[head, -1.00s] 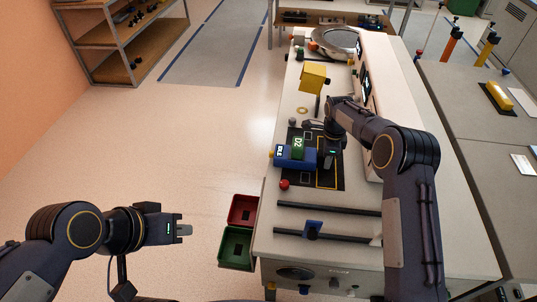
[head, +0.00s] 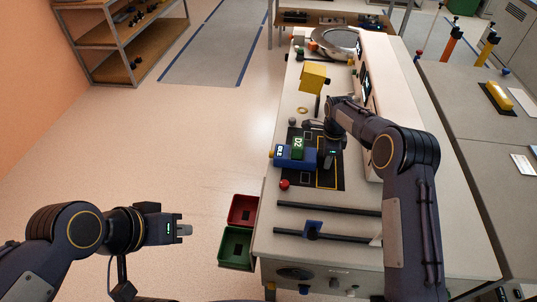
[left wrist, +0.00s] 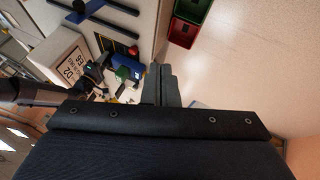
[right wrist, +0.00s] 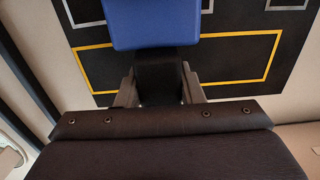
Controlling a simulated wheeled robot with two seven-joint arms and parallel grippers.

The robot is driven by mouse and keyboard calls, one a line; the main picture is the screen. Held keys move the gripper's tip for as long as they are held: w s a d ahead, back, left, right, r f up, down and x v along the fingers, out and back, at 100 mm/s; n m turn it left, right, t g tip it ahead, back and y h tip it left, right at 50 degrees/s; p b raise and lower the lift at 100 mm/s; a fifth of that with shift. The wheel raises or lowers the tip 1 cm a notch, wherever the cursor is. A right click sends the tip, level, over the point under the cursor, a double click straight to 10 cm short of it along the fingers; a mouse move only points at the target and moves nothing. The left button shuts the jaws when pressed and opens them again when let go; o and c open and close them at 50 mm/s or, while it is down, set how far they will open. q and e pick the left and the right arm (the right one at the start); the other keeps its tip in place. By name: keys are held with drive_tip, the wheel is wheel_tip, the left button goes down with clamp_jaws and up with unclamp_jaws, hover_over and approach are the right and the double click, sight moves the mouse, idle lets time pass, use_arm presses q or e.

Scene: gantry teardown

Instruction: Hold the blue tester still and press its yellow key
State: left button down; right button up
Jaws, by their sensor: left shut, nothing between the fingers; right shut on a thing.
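The blue tester (head: 310,157) lies on the dark mat on the bench, with a green block marked D2 (head: 298,146) on it. Its yellow key (head: 271,154) shows at its left end. My right gripper (head: 324,156) is at the tester's right end. In the right wrist view, the right gripper (right wrist: 158,88) is shut on a black part joined to the blue tester (right wrist: 155,25). My left gripper (head: 187,230) is shut and empty, over the floor left of the bench and well apart from the tester. The left wrist view also shows the tester (left wrist: 136,68).
A red bin (head: 243,210) and a green bin (head: 236,247) hang at the bench's left side, between my left gripper and the bench. A red knob (head: 285,184) stands near the mat. Dark rails (head: 330,209) cross the near bench.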

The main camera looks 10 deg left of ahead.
sight(271, 154)
use_arm(q)
drive_tip(key=w+f+n+h, duration=0.1)
drive_tip(key=w+n+h, duration=0.65)
drive_tip(key=w, duration=1.75)
drive_tip(key=w+a+f+n+t+y, duration=0.1)
drive_tip(key=w+f+n, duration=0.65)
drive_tip(key=f, duration=0.35)
drive_tip(key=w+a+f+n+t, duration=0.1)
drive_tip(key=w+f+n, duration=0.6)
drive_tip(key=f, duration=0.4)
drive_tip(key=w+d, duration=0.1)
drive_tip(key=d, duration=0.7)
drive_tip(key=shift+d+r+m, duration=0.25)
drive_tip(key=shift+m, duration=0.15)
drive_tip(key=shift+w+d, duration=0.1)
drive_tip(key=shift+d, duration=0.05)
drive_tip(key=shift+d, duration=0.3)
